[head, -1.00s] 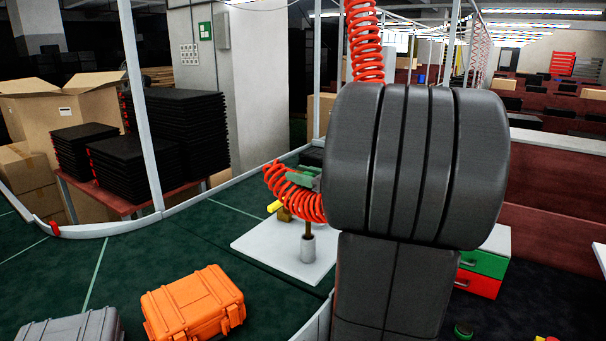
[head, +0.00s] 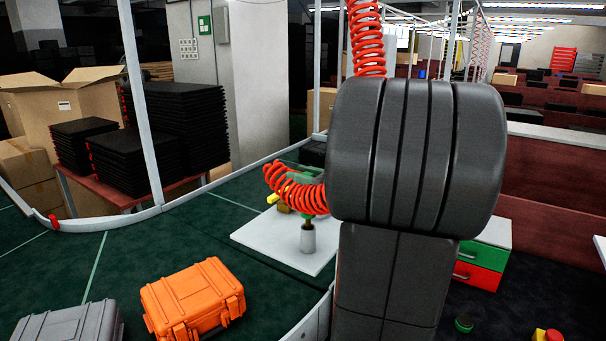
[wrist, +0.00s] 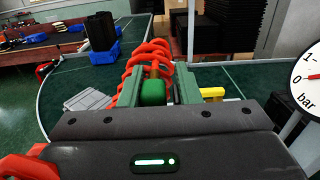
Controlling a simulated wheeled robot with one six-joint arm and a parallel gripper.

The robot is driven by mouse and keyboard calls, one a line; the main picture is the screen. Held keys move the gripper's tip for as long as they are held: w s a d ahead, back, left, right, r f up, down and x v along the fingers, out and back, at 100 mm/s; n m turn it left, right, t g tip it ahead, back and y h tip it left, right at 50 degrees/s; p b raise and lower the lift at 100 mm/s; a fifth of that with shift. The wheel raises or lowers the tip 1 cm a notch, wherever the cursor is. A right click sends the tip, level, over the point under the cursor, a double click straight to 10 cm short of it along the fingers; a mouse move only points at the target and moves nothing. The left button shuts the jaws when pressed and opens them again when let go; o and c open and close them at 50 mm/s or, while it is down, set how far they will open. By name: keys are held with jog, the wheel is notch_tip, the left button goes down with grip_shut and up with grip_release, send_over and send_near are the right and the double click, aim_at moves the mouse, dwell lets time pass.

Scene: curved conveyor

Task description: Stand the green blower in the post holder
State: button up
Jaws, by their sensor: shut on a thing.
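The green blower (wrist: 152,93) sits between the two fingers of my gripper (wrist: 156,84) in the wrist view, with the red coiled hose around it. My gripper is shut on it. In the head view, a green part of the blower (head: 308,222) shows right at the top of the post holder (head: 307,240), a short grey cylinder standing on a white plate. The blower's lower end is out of sight, seemingly inside the holder. My arm and the red coil (head: 300,196) hide most of the gripper and blower there.
The white plate (head: 265,240) lies on the dark green surface, with a yellow piece (head: 272,198) behind the holder. An orange case (head: 195,300) and a grey case (head: 70,325) lie front left. A pressure gauge (wrist: 308,72) stands at the right of the wrist view.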

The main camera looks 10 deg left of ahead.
aim_at(304, 188)
jog(key=shift+f+b, duration=0.9)
jog(key=shift+f, duration=0.7)
jog(key=o, duration=0.8)
jog(key=shift+d, duration=0.1)
jog(key=b+v, duration=0.2)
jog(key=v, duration=1.1)
jog(key=shift+s+d+r, duration=0.15)
jog(key=shift+d, duration=0.1)
